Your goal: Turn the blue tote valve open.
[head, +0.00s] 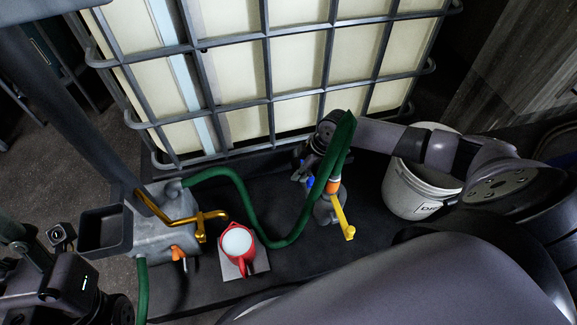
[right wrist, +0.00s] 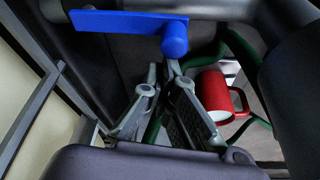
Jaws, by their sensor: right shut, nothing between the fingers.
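The blue tote valve handle (right wrist: 130,22) is a flat bar with a round hub (right wrist: 174,40) in the right wrist view. In the head view only a small blue part (head: 309,182) shows low in front of the caged tote (head: 295,75). My right gripper (right wrist: 168,80) is shut and empty, its fingertips close below the hub; I cannot tell whether they touch it. In the head view my right arm and a green hose partly hide the valve. My left arm shows at the lower left of the head view; its fingers are not clear.
A yellow lever (head: 343,217) sits in front of the blue part. A green hose (head: 270,236) loops past a red mug (head: 238,245) on a pale plate (head: 257,262). A grey dispenser box (head: 157,222) with a golden spout stands left. A white bucket (head: 400,190) stands right.

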